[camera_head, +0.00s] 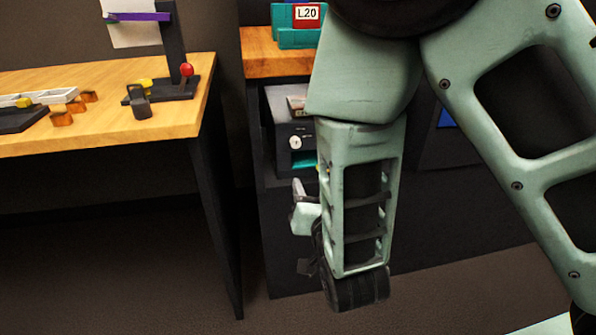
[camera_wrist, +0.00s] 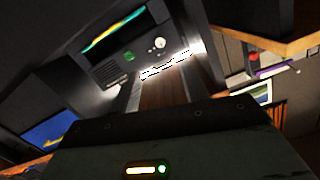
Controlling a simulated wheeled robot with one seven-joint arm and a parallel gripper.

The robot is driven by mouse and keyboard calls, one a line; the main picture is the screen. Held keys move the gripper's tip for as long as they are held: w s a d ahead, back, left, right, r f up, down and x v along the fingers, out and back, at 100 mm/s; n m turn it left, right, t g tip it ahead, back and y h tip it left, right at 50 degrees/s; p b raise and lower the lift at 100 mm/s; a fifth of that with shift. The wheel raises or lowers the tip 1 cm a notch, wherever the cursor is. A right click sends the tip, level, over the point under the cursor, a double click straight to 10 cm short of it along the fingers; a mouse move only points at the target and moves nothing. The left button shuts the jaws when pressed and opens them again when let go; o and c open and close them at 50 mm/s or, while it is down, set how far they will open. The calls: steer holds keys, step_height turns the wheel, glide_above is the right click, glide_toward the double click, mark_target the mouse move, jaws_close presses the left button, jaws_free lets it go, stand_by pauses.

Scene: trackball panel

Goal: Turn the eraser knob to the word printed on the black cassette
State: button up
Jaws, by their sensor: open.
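A dark device (camera_head: 283,124) is set in the front of the right-hand desk, with a round white knob (camera_head: 295,142) on its face. The knob also shows in the wrist view (camera_wrist: 159,43), on a dark panel beside a green button (camera_wrist: 130,57). I cannot tell whether this is the eraser knob, and no words around it are legible. I cannot make out the black cassette for certain. My gripper (camera_head: 305,190) is below the device in the head view, partly hidden by my arm. In the wrist view my gripper (camera_wrist: 165,75) is open, apart from the knob.
A wooden desk (camera_head: 180,90) at left carries a dark stand with a red ball (camera_head: 187,69) and small blocks. A dark gap separates the desks.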

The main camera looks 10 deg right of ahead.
steer(key=t, duration=0.1)
steer(key=b, duration=0.9)
glide_toward(296, 144)
steer(key=w, duration=0.8)
steer(key=shift+w, duration=0.15)
jaws_close()
